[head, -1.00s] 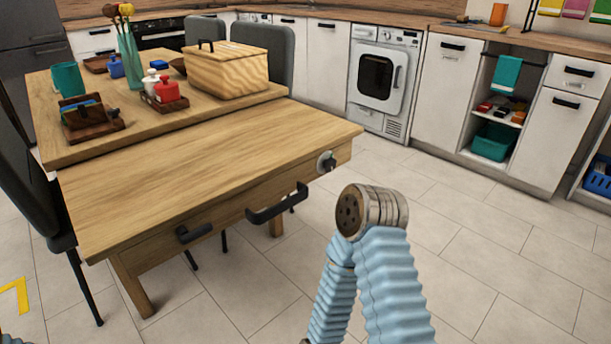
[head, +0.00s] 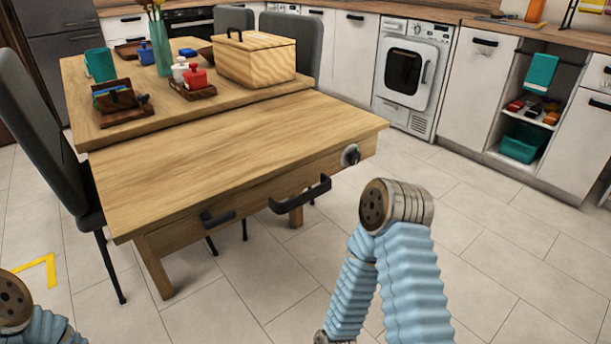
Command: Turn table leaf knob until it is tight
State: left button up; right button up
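The table leaf (head: 240,150) is a pale wood panel at the near end of the table, its top slightly below the main top. The leaf knob (head: 350,155) is a small round grey metal piece with a dark part, on the leaf's front edge near its right corner. How tight it is cannot be told. My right arm, in a light blue ribbed sleeve with a round metal joint, stands right of the leaf and below the knob, apart from both. Part of my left arm shows at the bottom left. Neither gripper is in view.
A dark chair (head: 45,130) stands at the left. A wooden box (head: 255,58) and small items stand on the table (head: 75,90). The tiled floor right of the table is clear.

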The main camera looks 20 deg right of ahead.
aim_at(354, 158)
jog(key=l+u, duration=0.25)
jog(key=l, duration=0.4)
jog(key=l+u, duration=0.2)
jog(key=l, duration=0.4)
jog(key=k+l+u, duration=0.25)
jog(key=l, duration=0.35)
jog(key=i, duration=0.1)
